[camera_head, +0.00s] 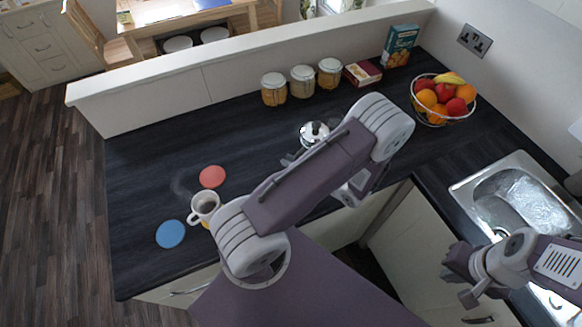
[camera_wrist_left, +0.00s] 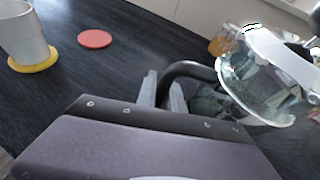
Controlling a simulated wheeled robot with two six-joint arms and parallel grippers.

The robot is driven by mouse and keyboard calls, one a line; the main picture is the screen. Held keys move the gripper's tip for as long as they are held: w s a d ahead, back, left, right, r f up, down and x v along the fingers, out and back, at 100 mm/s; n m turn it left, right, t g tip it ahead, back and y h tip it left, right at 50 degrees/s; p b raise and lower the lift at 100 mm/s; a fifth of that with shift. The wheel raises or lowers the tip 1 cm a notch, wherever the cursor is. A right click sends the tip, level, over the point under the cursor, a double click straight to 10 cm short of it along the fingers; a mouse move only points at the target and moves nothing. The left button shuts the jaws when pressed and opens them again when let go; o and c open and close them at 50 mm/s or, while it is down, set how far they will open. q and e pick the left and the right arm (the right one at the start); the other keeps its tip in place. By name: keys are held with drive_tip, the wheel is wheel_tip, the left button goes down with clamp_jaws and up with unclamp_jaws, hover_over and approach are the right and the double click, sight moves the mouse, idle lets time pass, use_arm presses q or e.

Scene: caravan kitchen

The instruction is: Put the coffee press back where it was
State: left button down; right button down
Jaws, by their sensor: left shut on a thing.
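The coffee press (camera_head: 314,131) has a shiny metal lid and a glass body, mostly hidden by my left arm in the head view. In the left wrist view, the coffee press (camera_wrist_left: 262,78) is at the right, with its black curved handle reaching between my fingers. My left gripper (camera_wrist_left: 165,92) is shut on that handle. In the head view, my left gripper (camera_head: 291,158) shows only partly beside the press. I cannot tell whether the press touches the counter. My right gripper (camera_head: 462,278) looks open and empty, low at the right near the sink.
A filled white mug (camera_head: 205,204) stands on a yellow coaster (camera_wrist_left: 34,60). A red coaster (camera_head: 212,176) and a blue coaster (camera_head: 170,234) lie nearby. Jars (camera_head: 302,81), small boxes (camera_head: 362,73) and a fruit basket (camera_head: 443,98) stand along the back.

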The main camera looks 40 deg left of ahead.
use_arm(q)
wheel_tip(320, 180, down, 3)
drive_tip(key=shift+d+f+p, duration=0.1)
drive_tip(key=shift+f+p, duration=0.1)
drive_tip(key=shift+p, duration=0.15)
drive_tip(key=shift+f, duration=0.25)
drive_tip(key=shift+f, duration=0.2)
drive_tip(key=c, duration=1.5)
unclamp_jaws()
drive_tip(key=shift+o, duration=0.2)
drive_tip(key=shift+r, duration=0.15)
